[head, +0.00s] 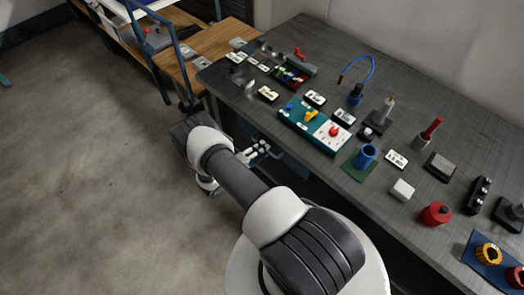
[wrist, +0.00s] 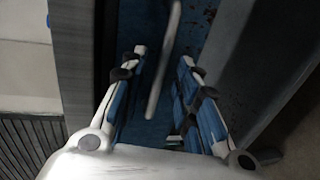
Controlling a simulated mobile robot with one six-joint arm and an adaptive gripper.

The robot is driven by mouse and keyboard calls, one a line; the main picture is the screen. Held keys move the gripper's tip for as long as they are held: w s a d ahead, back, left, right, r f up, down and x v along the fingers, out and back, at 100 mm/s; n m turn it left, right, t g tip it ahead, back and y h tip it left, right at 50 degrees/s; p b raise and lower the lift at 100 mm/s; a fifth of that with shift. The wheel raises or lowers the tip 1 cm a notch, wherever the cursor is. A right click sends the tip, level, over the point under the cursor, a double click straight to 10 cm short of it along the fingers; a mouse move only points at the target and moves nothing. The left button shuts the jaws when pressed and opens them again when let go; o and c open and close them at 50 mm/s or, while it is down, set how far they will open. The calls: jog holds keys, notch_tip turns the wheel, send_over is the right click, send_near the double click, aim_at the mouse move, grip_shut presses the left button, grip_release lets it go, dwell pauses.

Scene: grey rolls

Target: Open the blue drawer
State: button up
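The blue drawer front (wrist: 200,28), worn and rust-spotted, fills the middle of the wrist view. A pale grey bar handle (wrist: 163,65) runs across it. My gripper (wrist: 163,58) is open, with one finger on each side of the handle and a visible gap to both. I cannot tell how deep the handle lies between the fingers. In the head view my gripper (head: 262,149) is below the table's front edge, beside the dark blue drawer front (head: 290,165), which my arm and the tabletop mostly hide. The drawer looks shut, but its edges are hard to see.
The grey table (head: 365,205) above carries a teal panel with a red button (head: 318,127), a blue cup (head: 364,156), a red knob (head: 436,213) and several other items. A wooden bench (head: 205,50) and blue trolley frame stand behind. Floor at left is clear.

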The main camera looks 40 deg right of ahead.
jog(key=shift+d+f, duration=0.1)
jog(key=shift+d, duration=0.35)
grip_shut()
dwell(0.6)
